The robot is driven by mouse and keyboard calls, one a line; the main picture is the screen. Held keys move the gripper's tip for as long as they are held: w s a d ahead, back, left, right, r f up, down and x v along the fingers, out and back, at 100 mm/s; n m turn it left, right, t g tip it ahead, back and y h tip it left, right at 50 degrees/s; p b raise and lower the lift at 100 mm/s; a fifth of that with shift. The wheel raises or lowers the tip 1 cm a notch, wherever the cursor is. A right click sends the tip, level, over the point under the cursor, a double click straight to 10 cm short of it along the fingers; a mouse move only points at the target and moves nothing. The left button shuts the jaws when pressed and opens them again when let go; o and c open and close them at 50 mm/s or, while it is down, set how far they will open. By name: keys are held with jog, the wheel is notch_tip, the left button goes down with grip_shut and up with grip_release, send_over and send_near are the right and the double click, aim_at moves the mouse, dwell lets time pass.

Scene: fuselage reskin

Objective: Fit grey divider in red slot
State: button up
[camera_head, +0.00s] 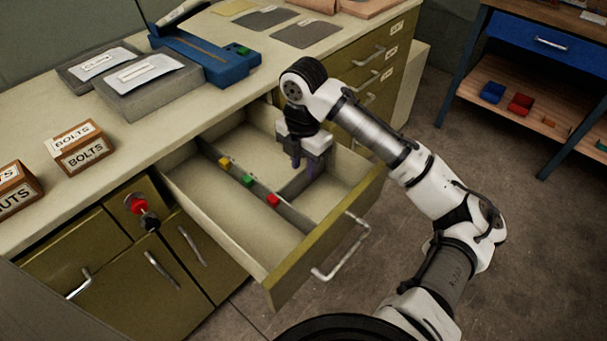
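The grey divider (294,187) is a thin dark plate inside the open drawer, standing on edge at an angle to the long grey rail. Its left end is close to the red marker (273,200) on the rail; whether that end sits in the slot is too small to tell. My gripper (304,170) points down over the drawer. Its dark fingers are close together on either side of the divider's upper part and appear shut on it. The fingers hide part of the plate.
The drawer (330,222) is pulled out, with a handle at its front. The rail also carries a yellow marker (224,162) and a green marker (248,181). The left compartment is empty. BOLTS boxes (82,150) and a blue tool (215,62) stand on the counter.

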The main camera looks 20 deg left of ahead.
aim_at(304, 170)
notch_tip(304, 170, up, 9)
jog(key=shift+f, duration=0.15)
dwell(0.5)
